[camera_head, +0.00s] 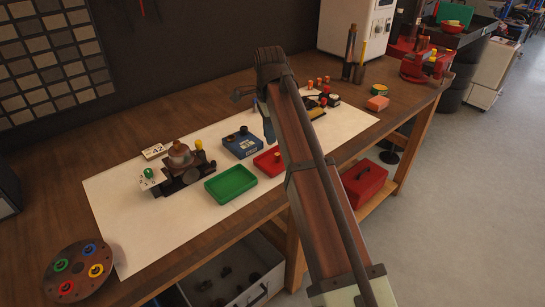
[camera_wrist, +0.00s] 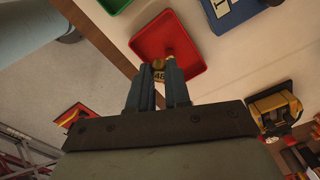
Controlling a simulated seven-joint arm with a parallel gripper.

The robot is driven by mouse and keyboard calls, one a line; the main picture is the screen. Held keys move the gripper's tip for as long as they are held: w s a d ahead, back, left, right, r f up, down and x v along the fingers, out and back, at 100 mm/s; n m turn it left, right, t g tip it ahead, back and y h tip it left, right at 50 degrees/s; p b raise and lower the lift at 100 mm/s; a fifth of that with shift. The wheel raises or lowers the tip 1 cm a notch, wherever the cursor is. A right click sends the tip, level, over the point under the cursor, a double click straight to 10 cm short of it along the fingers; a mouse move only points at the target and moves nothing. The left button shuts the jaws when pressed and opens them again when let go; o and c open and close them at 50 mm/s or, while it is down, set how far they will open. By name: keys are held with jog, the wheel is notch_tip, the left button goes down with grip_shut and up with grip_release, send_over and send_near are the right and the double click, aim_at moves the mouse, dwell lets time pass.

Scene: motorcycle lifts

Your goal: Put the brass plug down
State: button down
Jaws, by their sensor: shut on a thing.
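My gripper (camera_wrist: 159,84) is shut on a small brass plug (camera_wrist: 158,64), which shows between the fingertips with a yellowish face that seems to read 48. The plug and fingertips line up with the red tray (camera_wrist: 148,25) in the wrist view; I cannot tell how high above it they are. In the head view my gripper (camera_head: 268,132) points down behind the red tray (camera_head: 262,168), and the arm hides part of that area. The plug is not clear in the head view.
A green tray (camera_head: 230,184) and a blue box (camera_head: 242,146) with dark knobs stand beside the red tray. A clamp fixture (camera_head: 180,172) is at left on the white mat (camera_head: 125,220). A round disc (camera_head: 78,270) with coloured rings lies front left. Small parts (camera_head: 318,101) sit beyond my arm.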

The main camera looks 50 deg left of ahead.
jog(key=shift+f, duration=4.15)
jog(key=shift+f, duration=0.1)
jog(key=c, duration=1.1)
grip_release()
notch_tip(320, 180, up, 12)
jog(key=shift+r, duration=0.15)
